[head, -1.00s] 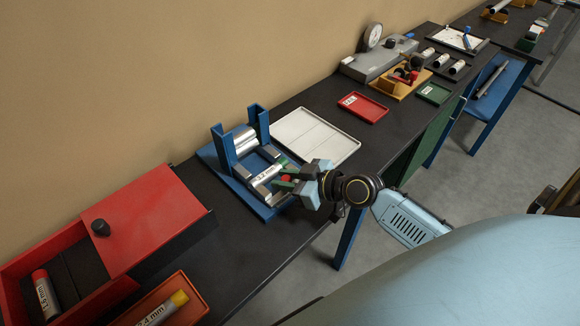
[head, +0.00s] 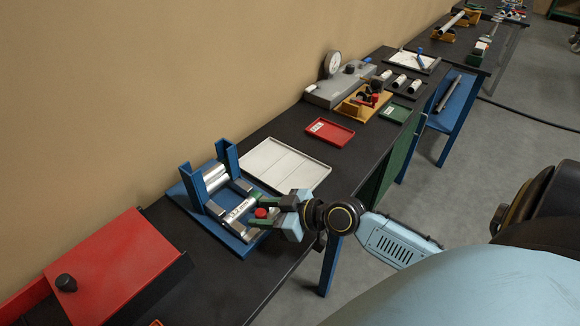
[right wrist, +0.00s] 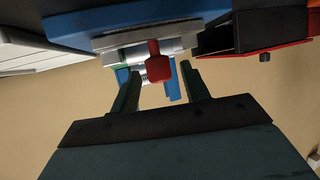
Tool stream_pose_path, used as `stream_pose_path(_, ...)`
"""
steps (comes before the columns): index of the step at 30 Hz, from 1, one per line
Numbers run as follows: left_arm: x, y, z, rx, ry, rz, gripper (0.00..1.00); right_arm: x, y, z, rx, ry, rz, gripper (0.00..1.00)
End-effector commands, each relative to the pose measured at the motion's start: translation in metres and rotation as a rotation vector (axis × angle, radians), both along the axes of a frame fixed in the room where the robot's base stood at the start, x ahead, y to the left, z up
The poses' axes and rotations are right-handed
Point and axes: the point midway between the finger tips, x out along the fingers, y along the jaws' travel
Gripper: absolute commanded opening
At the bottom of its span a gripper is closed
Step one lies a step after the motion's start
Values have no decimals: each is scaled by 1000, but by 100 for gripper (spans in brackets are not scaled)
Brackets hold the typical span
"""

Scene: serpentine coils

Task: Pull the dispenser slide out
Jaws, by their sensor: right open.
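The dispenser has a blue base (head: 226,234) with two blue uprights (head: 191,187) and silver cylinders (head: 215,177) stacked between them. A labelled silver cylinder (head: 238,211) lies in front of the stack. The slide's red knob (head: 261,212) faces my right gripper (head: 268,211). In the right wrist view the red knob (right wrist: 158,66) hangs between and beyond the two green fingers of my right gripper (right wrist: 158,82). The fingers are open, with clear gaps to the knob. My left gripper does not show.
A red box lid with a black knob (head: 105,265) stands at the lower left. A white tray (head: 285,165) lies behind the dispenser. A red tray (head: 328,132), a green tray (head: 394,112) and a grey gauge stand (head: 335,90) are farther along the black bench.

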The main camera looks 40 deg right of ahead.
Motion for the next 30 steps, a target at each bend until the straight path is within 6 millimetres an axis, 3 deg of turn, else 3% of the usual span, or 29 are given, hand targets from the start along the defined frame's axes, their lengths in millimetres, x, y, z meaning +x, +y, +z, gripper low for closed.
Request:
stream_pose_path(15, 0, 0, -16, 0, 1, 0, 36, -72, -43, 32, -4, 4, 3, 46)
stream_pose_path(22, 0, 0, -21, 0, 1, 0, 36, -89, -54, 41, -2, 2, 1, 46)
stream_pose_path(30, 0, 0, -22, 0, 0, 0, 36, -94, -57, 46, 0, 0, 2, 46)
